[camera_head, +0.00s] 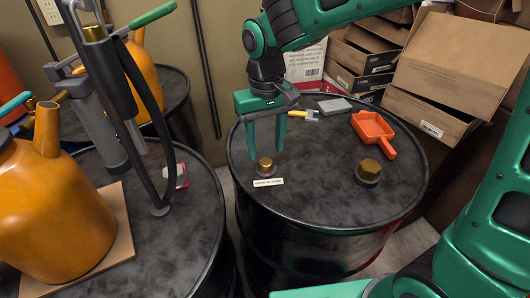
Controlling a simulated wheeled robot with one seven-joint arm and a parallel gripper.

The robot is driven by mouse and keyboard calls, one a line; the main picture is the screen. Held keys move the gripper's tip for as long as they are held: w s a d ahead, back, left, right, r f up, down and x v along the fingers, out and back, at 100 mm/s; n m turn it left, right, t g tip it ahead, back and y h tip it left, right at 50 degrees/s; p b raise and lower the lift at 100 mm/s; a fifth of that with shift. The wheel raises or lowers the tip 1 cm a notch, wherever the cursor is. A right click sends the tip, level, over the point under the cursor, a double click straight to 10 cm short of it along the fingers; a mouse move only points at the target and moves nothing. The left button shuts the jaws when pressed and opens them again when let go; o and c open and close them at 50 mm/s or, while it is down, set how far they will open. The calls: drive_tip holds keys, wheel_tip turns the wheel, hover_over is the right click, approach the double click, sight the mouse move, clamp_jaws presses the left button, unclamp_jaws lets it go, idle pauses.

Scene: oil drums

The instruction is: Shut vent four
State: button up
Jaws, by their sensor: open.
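A small brass vent cap (265,165) stands on the top of the right black drum (315,190), near its left front rim. A pale label (268,183) lies just in front of it; its print is too small to read, so I cannot tell the vent's number. My green gripper (266,153) points down over this cap, fingers apart, one on each side of it in the picture. Nothing shows between the fingers above the cap. I cannot tell whether the fingertips touch the cap or the drum top. A larger brass hex plug (369,171) sits farther right.
The right drum also holds an orange scoop (373,130), a grey block (335,106) and a yellow-handled tool (303,115). The left drum (160,245) carries an orange can (60,220) and a tall pump (105,80). Cardboard boxes (460,65) crowd the back right.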

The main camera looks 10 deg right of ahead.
sight(266, 160)
wheel_tip(266, 160, up, 7)
drive_tip(key=shift+f, duration=0.15)
drive_tip(key=shift+w, duration=0.1)
drive_tip(key=s+d+m, duration=0.1)
drive_tip(key=s+d, duration=0.1)
drive_tip(key=d, duration=0.5)
drive_tip(key=s+d+m, duration=0.2)
drive_tip(key=d, duration=0.6)
drive_tip(key=s+d+f+m, duration=0.1)
drive_tip(key=d+m, duration=0.1)
drive_tip(key=d, duration=0.6)
drive_tip(key=shift+s+d+f+h, duration=0.1)
drive_tip(key=shift+s+d+h, duration=0.1)
drive_tip(key=shift+s+h, duration=0.15)
drive_tip(key=s+d+f+m, duration=0.2)
drive_tip(key=s+d, duration=0.3)
drive_tip(key=s, duration=0.2)
drive_tip(key=s+d+f+m, duration=0.2)
drive_tip(key=s+d, duration=0.4)
drive_tip(key=s, duration=0.2)
drive_tip(key=shift+s+d+f+m+y, duration=0.25)
drive_tip(key=shift+d+f+m+y, duration=0.05)
drive_tip(key=shift+f+y, duration=0.15)
